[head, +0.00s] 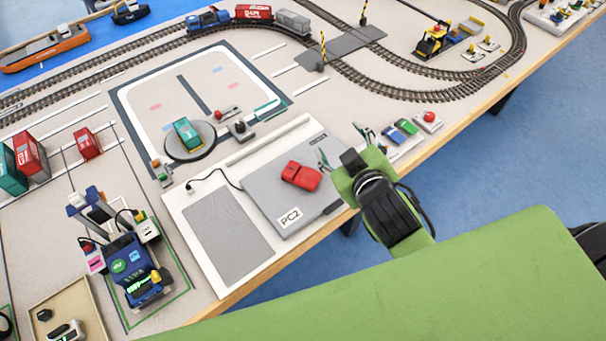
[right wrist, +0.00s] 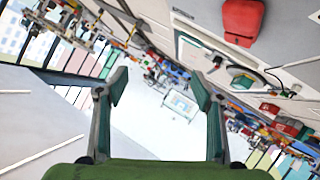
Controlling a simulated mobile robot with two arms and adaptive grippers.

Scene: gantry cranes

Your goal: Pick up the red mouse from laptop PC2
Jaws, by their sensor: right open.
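The red mouse (head: 301,176) lies on the grey surface of laptop PC2 (head: 262,180), whose label shows near its front edge. My right gripper (head: 343,146) is open and empty, close to the right of the mouse and apart from it, near the laptop's right side. In the right wrist view, the gripper's two fingers (right wrist: 160,85) stand wide apart with nothing between them. The red mouse (right wrist: 243,20) shows there at the upper right, outside the fingers. My left gripper does not show.
A round turntable with a teal block (head: 187,134) stands behind the laptop. Small green and blue cars (head: 401,130) and a red button (head: 429,117) sit right of the gripper. A blue-and-grey crane model (head: 125,250) stands at left. The table's wooden edge (head: 290,251) runs close in front of the laptop.

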